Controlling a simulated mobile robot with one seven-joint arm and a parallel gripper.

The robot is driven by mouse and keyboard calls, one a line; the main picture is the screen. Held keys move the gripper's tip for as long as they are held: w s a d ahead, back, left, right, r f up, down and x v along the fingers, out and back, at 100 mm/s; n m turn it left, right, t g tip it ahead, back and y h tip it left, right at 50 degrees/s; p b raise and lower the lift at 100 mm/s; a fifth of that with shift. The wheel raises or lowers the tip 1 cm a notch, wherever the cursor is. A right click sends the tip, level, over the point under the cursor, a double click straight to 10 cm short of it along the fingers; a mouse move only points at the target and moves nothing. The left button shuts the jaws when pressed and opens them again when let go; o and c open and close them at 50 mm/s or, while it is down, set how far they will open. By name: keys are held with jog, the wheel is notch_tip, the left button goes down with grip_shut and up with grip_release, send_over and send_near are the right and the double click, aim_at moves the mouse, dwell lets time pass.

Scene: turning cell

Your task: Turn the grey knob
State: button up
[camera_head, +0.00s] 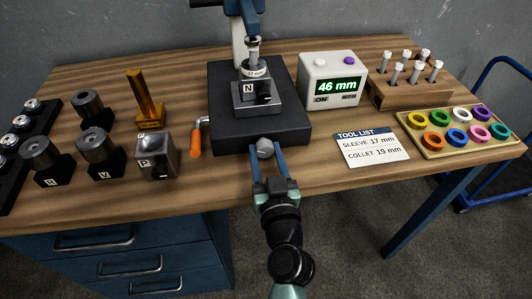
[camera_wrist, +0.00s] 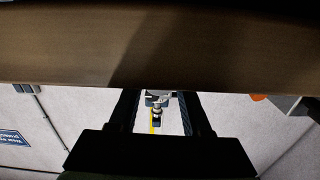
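The grey knob (camera_head: 265,148) sticks out from the front face of the black base (camera_head: 232,127) of the measuring stand, close to the table's front edge. My gripper (camera_head: 267,150) reaches in from the front at the knob's level. Its two blue fingers stand on either side of the knob, with a small gap visible on each side, so it looks open around it. In the wrist view my gripper (camera_wrist: 160,105) also shows with its dark fingers apart. Small grey and dark parts show between them, and I cannot tell whether they are the knob.
An orange-handled lever (camera_head: 196,143) is left of the base. A display (camera_head: 333,82) reading 46 mm and a tool list card (camera_head: 372,150) are on the right. A metal block marked P (camera_head: 157,158) and black holders are on the left. The wooden table (camera_head: 320,182) is bare at its front edge.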

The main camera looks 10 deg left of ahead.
grip_shut()
jog(key=shift+m, duration=0.8)
jog(key=o, duration=0.6)
grip_release()
jog(key=shift+o, duration=0.2)
jog(key=shift+s, duration=0.1)
jog(key=b+v, duration=0.3)
jog(key=v, duration=1)
jog(key=shift+b, duration=0.35)
